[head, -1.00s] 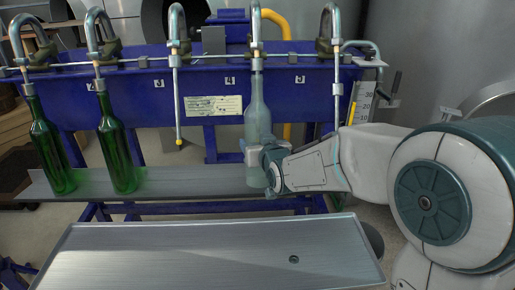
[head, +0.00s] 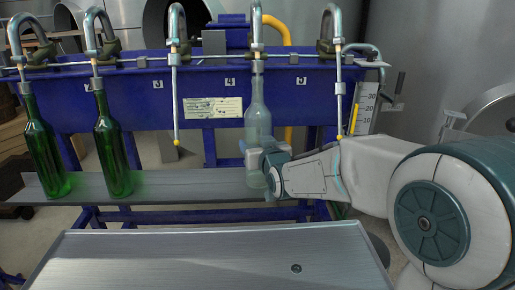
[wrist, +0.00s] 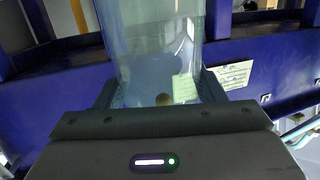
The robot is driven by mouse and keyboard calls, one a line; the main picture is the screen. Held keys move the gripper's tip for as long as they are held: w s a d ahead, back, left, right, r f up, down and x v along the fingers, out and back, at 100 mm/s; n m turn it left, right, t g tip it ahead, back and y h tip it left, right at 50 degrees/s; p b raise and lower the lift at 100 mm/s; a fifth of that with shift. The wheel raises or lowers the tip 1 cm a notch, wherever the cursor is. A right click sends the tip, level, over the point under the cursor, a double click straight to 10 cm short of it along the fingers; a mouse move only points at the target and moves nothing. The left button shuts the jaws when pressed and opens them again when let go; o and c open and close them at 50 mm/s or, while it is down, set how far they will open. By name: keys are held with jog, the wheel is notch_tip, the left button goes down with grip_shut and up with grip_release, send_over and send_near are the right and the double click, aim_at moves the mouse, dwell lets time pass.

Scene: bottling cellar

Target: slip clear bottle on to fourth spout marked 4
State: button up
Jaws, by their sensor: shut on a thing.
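The clear bottle (head: 257,118) stands upright under the spout marked 4 (head: 257,40), its neck around the spout's tube. The spout's lower end is hard to make out through the glass. My gripper (head: 262,157) is shut on the bottle's lower body. In the wrist view the clear bottle (wrist: 158,45) rises between the two fingers (wrist: 158,98). The bottle's base is at the level of the grey shelf (head: 205,187); I cannot tell whether it touches.
Two green bottles (head: 45,150) (head: 114,150) hang on the left spouts, with their bases at the shelf. The spouts marked 3 (head: 175,90) and 5 (head: 338,90) are empty. A bare metal tray (head: 200,260) lies in front. A blue frame (head: 120,90) stands behind.

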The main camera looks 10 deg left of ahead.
jog(key=shift+s+f+b, duration=0.15)
jog(key=shift+f+b, duration=0.75)
jog(key=shift+b, duration=0.15)
dwell(0.7)
jog(key=o, duration=1.4)
jog(key=shift+c, duration=0.2)
jog(key=shift+f, duration=0.15)
jog(key=p+v, duration=0.3)
jog(key=v, duration=1.1)
jog(key=s+d+r+m+g+h+p, duration=0.35)
jog(key=d+r+h+p, duration=0.25)
jog(key=d+r+p, duration=0.85)
jog(key=s+d+r+m+g+h+p, duration=0.1)
jog(key=s+d+r+g+p, duration=0.2)
jog(key=s+p, duration=0.4)
jog(key=s+d+r+m+g+h+p, duration=0.1)
jog(key=s+d+r+g+p, duration=0.3)
jog(key=s+p, duration=0.4)
jog(key=r+g+p, duration=0.1)
jog(key=p, duration=0.2)
jog(key=shift+r, duration=0.15)
jog(key=shift+a, duration=0.1)
